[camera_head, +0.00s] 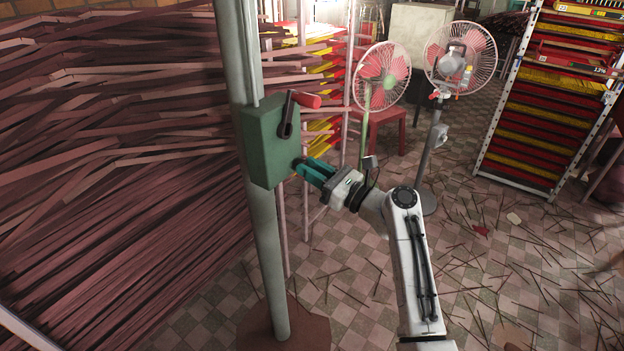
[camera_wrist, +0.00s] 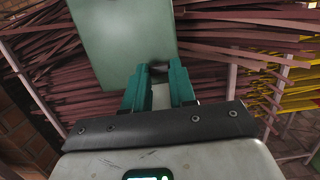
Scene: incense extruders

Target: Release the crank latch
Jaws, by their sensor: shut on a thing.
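A green crank box (camera_head: 268,142) is fixed to a grey upright pole (camera_head: 268,230). Its crank (camera_head: 286,118), a dark arm with a red handle (camera_head: 306,100), sticks out high on the box's right side. My gripper (camera_head: 303,166), with teal fingers, reaches the lower right side of the box, below the crank. In the wrist view the fingers (camera_wrist: 158,72) meet the lower edge of the green box (camera_wrist: 122,40). They are closed on a small dark part there, apparently the crank latch (camera_wrist: 158,68), mostly hidden by the fingertips.
Racks of long brown-red sticks (camera_head: 110,150) fill the left. Two standing fans (camera_head: 382,75) and a red stool (camera_head: 385,130) stand behind. A shelf rack (camera_head: 545,110) is at the right. Loose sticks lie scattered on the checkered floor (camera_head: 480,270).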

